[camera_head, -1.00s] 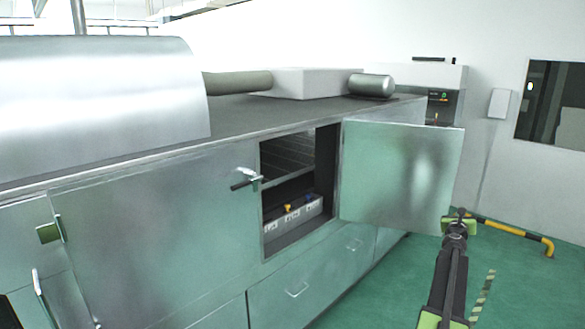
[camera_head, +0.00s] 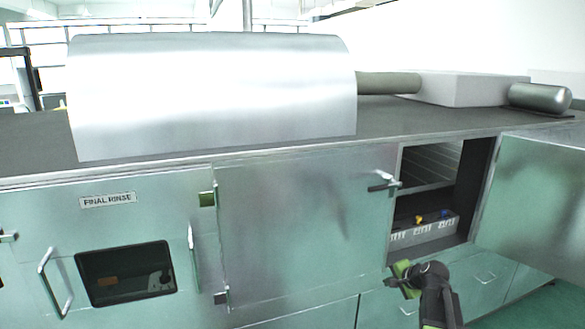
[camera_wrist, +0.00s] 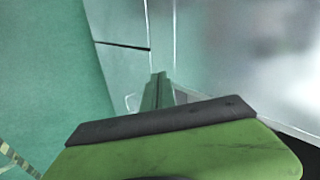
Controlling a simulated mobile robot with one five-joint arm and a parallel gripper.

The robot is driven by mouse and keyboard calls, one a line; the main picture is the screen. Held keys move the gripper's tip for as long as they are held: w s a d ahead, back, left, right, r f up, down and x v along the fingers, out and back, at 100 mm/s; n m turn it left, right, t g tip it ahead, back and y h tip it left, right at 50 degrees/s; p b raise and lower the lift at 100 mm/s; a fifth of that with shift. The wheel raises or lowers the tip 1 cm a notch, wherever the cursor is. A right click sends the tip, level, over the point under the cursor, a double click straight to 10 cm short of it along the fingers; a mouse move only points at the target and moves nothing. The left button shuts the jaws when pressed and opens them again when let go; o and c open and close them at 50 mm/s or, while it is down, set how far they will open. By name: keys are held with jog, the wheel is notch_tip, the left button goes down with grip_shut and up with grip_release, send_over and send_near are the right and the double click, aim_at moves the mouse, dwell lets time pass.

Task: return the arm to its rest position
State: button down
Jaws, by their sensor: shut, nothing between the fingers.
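My arm (camera_head: 436,300) rises from the lower edge of the head view, right of the middle. My gripper (camera_head: 401,275), with green parts, is at its top, in front of the cabinet and just below the open compartment. It is shut and empty. In the wrist view my gripper (camera_wrist: 158,90) shows as a narrow closed shape beyond a green and black part of my own wrist. The arm is partly raised, and its lower part is out of frame.
An open cabinet door (camera_head: 535,205) stands out at the right. The open compartment holds a grey crate (camera_head: 425,234) with small blue and yellow items. A closed door labelled FINAL RINSE (camera_head: 108,199) is at left. Green floor (camera_head: 550,305) shows at lower right.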

jog(key=s+a+f+n+g+h, duration=0.1)
jog(key=s+a+f+n+g, duration=0.2)
jog(key=s+a+n, duration=0.3)
jog(key=s+a+f+n+g+h, duration=0.1)
jog(key=s+a+f+n+g, duration=0.3)
jog(key=s+a, duration=0.9)
jog(key=s+n+g, duration=0.1)
jog(key=n, duration=0.1)
jog(key=shift+a+n+g, duration=0.35)
jog(key=shift+n+g, duration=0.05)
jog(key=shift+w, duration=0.1)
